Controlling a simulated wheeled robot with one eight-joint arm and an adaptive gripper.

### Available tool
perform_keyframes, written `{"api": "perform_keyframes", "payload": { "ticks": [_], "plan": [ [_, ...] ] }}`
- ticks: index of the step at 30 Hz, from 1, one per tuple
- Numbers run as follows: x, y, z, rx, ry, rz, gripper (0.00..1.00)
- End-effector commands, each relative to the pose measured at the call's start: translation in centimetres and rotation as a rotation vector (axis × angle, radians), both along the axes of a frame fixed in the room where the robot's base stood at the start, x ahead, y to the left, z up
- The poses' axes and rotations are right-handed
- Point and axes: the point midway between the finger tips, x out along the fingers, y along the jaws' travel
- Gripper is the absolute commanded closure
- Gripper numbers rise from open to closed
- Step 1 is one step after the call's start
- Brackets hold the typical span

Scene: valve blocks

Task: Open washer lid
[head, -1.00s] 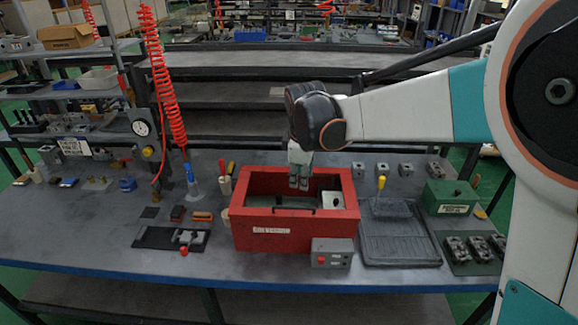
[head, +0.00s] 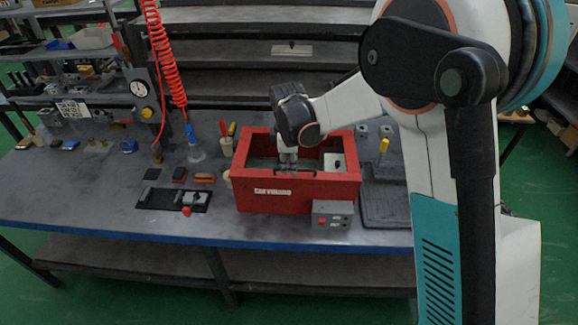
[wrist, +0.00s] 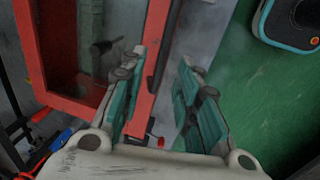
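The washer is a red box (head: 300,190) with a pale label, standing on the bench in the head view. Its thick red rim surrounds a dark, see-through or open middle; I cannot tell the lid's surface clearly from the inside. My gripper (head: 287,165) points down at the box, left of its middle, and partly hides the far wall. In the wrist view the red rim (wrist: 138,88) runs beside the left finger. A dark bar (wrist: 166,45) lies along that rim, between the fingertips. My gripper (wrist: 166,60) is open, its fingers apart; contact with the bar is unclear.
A grey box with a red button (head: 332,214) stands at the washer's front right corner. A dark tray (head: 385,203) lies to the right, partly behind my arm. A black fixture plate (head: 160,198) and small blocks lie left. The bench's front left is clear.

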Motion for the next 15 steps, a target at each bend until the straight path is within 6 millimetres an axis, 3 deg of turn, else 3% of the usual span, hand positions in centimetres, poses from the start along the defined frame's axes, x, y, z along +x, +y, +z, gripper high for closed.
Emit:
{"api": "perform_keyframes", "payload": {
  "ticks": [6,15],
  "plan": [
    [0.4,0.0,-1.9,0.0,0.0,0.0,0.7],
    [0.4,0.0,-2.1,0.0,0.0,0.0,0.7]
  ]
}}
